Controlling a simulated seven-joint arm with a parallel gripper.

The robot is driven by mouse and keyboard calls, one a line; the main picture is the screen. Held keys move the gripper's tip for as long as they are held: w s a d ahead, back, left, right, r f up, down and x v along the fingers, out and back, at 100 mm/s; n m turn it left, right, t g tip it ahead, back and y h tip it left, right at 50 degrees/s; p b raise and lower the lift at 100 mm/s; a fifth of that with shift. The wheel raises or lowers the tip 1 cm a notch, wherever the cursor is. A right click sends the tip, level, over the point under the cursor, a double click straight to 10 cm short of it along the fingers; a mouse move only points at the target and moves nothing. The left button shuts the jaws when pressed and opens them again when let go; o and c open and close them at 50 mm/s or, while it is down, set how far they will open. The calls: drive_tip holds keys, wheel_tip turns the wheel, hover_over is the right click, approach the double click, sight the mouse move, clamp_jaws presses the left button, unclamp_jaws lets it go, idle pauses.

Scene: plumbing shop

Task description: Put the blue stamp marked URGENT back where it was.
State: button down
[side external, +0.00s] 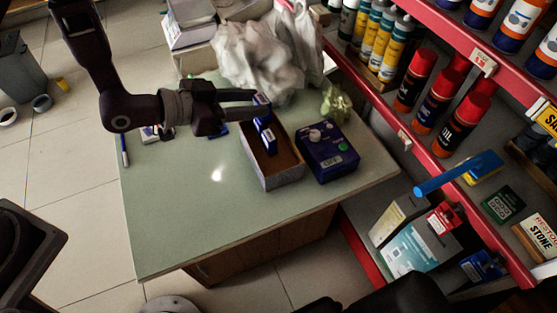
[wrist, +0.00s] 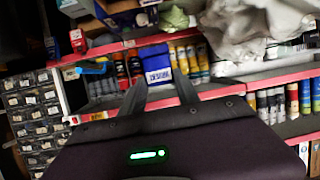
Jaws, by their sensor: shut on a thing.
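My gripper (side external: 258,103) is shut on a blue stamp (side external: 262,101) and holds it upright at the far end of an open cardboard box on the table. In the wrist view, the blue stamp (wrist: 157,62) shows between the fingertips with a pale label whose wording I cannot read for sure. Another blue item (side external: 269,141), likely a stamp, stands in the open box (side external: 277,182), just below the held one. Whether the held stamp touches the box cannot be told. Part of a blue item (side external: 219,130) shows beneath my gripper.
A dark blue box with knobs (side external: 328,155) stands right of the open box. A crumpled pale bag (side external: 262,57) and a green crumpled thing (side external: 335,101) lie behind. The table's (side external: 200,220) front is clear. Red-edged shelves (side external: 410,140) flank the right.

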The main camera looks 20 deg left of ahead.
drive_tip(key=shift+m+g+h, duration=0.3)
drive_tip(key=shift+m, duration=0.2)
drive_tip(key=d+f, duration=0.1)
drive_tip(key=f, duration=0.3)
drive_tip(key=s+d+f, duration=0.1)
drive_tip(key=d+f, duration=0.1)
drive_tip(key=f, duration=0.3)
drive_tip(key=s+d+f, duration=0.1)
drive_tip(key=f, duration=0.3)
drive_tip(key=shift+d+f, duration=0.2)
drive_tip(key=shift+f, duration=0.15)
drive_tip(key=c, duration=1.2)
unclamp_jaws()
